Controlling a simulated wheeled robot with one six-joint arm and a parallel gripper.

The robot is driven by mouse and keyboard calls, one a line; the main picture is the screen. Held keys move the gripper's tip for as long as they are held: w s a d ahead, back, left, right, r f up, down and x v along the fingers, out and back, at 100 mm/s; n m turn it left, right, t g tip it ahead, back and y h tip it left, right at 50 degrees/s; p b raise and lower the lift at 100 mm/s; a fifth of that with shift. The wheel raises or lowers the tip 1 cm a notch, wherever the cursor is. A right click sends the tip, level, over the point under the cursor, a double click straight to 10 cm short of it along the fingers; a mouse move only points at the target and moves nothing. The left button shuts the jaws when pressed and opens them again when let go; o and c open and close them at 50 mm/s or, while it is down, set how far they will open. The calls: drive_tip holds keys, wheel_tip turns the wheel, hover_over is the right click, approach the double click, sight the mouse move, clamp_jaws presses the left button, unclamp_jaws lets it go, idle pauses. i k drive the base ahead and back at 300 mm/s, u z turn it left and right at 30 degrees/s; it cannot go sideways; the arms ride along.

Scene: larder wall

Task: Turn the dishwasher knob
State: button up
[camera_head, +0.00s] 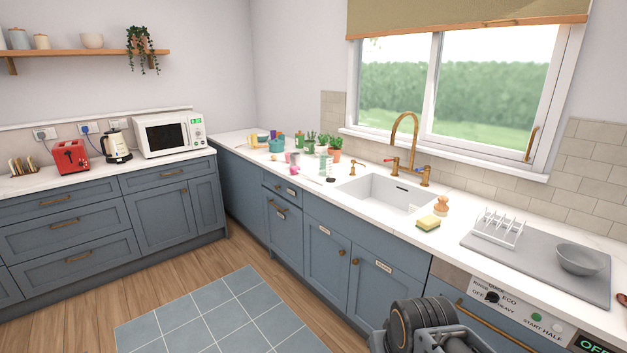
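The dishwasher's pale control panel (520,315) is at the lower right, under the worktop. Its dark round knob (493,297) sits near the panel's left end. Printed words around the knob include OFF, RINSE, QUICK, ECO and HEAVY. A white mark shows on the knob, but it is too small to read its setting surely. A display (594,344) at the bottom right reads OFF in green. Dark and grey parts of my arm show at the bottom, left of and below the knob, apart from it in the picture. No gripper fingers can be made out.
START and HALF buttons (537,317) sit right of the knob. Above are a grey drainer (540,263), a bowl (581,260) and a sponge (429,223). The floor at left is clear.

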sight(492, 297)
drive_tip(key=z, duration=0.9)
drive_tip(key=k, duration=0.65)
drive_tip(key=u, duration=0.75)
drive_tip(key=k, duration=0.5)
drive_tip(key=u, duration=0.5)
drive_tip(key=i, duration=1.2)
drive_tip(key=z, duration=1.1)
drive_tip(key=i, duration=0.4)
drive_tip(key=z, duration=0.15)
